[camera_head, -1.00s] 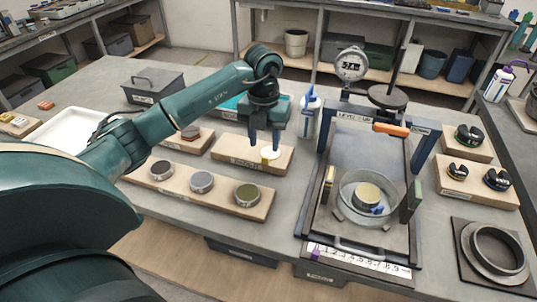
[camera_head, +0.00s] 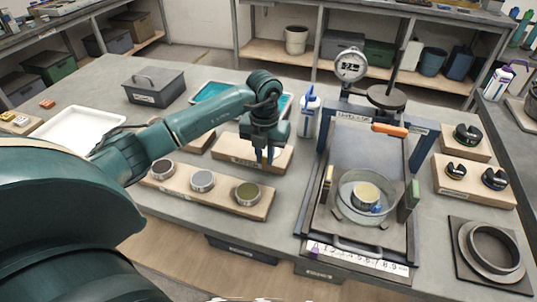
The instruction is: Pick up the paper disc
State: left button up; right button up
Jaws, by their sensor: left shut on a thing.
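My left gripper (camera_head: 265,158) reaches down over a pale wooden block (camera_head: 232,152) behind the row of round samples. Its jaws are shut on the paper disc, of which only a small pale bit between the fingertips can be made out; the fingers and wrist hide the rest. The fingertips are low, close to the block's top, and I cannot tell whether the disc still touches it. My right gripper is not in view.
A wooden rack with three round samples (camera_head: 203,181) lies in front. To the right stands a metal frame with a dial gauge (camera_head: 350,65), a glass dish (camera_head: 345,208) and an orange-handled lever (camera_head: 391,129). A white bottle (camera_head: 309,116) stands close to my wrist.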

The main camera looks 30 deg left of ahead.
pick_arm(q)
grip_shut()
jog(key=shift+r, duration=0.1)
